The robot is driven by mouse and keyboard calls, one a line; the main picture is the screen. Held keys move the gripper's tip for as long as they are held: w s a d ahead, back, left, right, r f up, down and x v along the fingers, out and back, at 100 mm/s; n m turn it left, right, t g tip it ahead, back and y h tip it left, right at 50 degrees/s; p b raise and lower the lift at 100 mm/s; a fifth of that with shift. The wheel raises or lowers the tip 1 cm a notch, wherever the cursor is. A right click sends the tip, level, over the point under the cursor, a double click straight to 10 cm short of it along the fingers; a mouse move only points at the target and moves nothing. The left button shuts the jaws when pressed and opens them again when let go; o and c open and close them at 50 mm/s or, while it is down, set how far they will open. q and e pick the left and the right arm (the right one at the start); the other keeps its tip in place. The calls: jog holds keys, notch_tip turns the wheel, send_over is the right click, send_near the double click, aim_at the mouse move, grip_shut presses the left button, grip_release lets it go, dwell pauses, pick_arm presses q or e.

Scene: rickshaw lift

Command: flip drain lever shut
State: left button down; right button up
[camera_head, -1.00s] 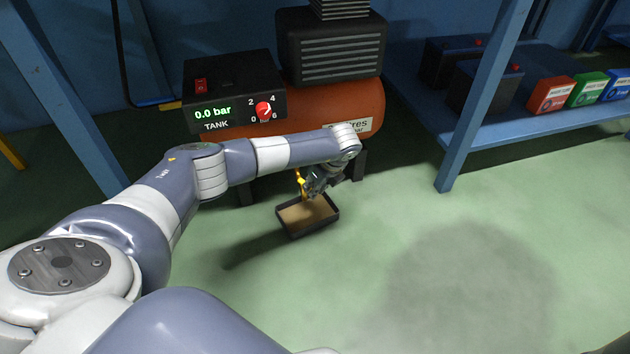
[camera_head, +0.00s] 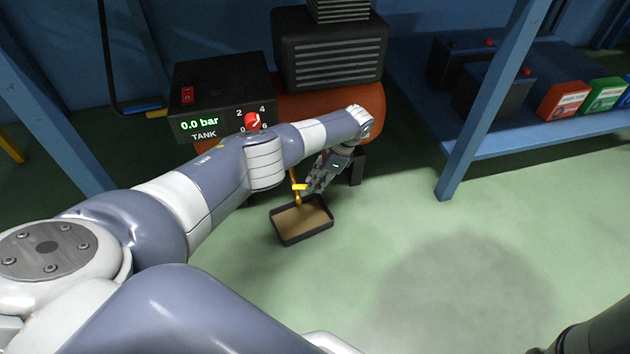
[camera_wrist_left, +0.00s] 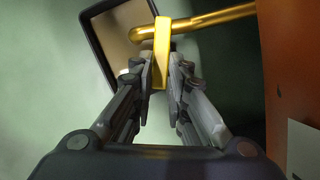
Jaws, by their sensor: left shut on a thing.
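The yellow drain lever (camera_head: 299,187) sticks out at the drain pipe under the orange tank (camera_head: 372,101). In the left wrist view the lever (camera_wrist_left: 161,50) is a flat yellow bar that stands between my fingertips, crossing the end of the brass-yellow pipe (camera_wrist_left: 220,21). My left gripper (camera_head: 309,187) reaches in low beside the tank, and it also shows in the left wrist view (camera_wrist_left: 161,72), shut on the lever. My right gripper does not show.
A shallow dark-rimmed tray (camera_head: 293,241) lies on the floor under the drain. The control box (camera_head: 204,84) reads 0.0 bar. A blue shelf (camera_head: 540,138) with batteries and coloured boxes stands at the right. The green floor in front is clear.

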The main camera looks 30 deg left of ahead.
pick_arm(q)
jog(key=shift+w+a+n+b, duration=0.25)
jog(key=shift+a+n+b, duration=0.1)
jog(key=shift+n, duration=0.25)
jog(key=c, duration=1.6)
grip_release()
jog(key=shift+o, duration=0.2)
jog(key=v, duration=1.2)
jog(key=shift+w, duration=0.25)
jog(key=shift+a, duration=0.15)
